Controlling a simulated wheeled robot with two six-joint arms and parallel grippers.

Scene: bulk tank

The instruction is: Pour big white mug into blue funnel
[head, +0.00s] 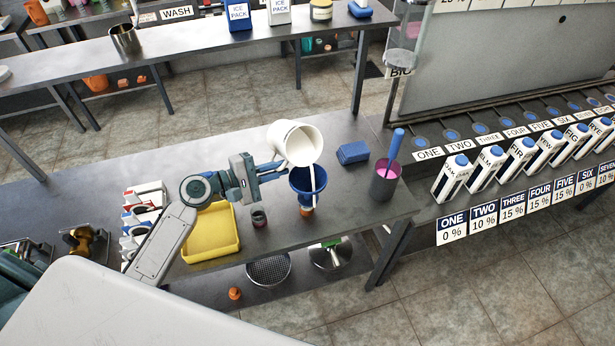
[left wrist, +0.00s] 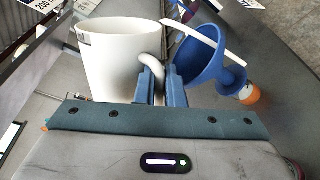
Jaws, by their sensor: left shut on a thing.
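The big white mug (head: 294,142) is tilted to the right above the blue funnel (head: 308,183), and a white stream runs from its rim down into the funnel. My left gripper (head: 279,171) is shut on the mug's handle. In the left wrist view the mug (left wrist: 112,60) is at the left, with its handle between the fingers of my left gripper (left wrist: 160,84). The funnel (left wrist: 200,58) is beside it at the right, with the white stream crossing its mouth. The funnel stands on an orange-topped container (head: 307,210), mostly hidden under it. My right gripper is not in view.
A yellow tray (head: 211,232) and a small dark cup (head: 259,217) stand left of the funnel. A blue sponge (head: 353,152) and a grey cup (head: 384,184) with a blue-handled tool stand to its right. Cartons (head: 453,178) line the right shelf. The bench behind the mug is clear.

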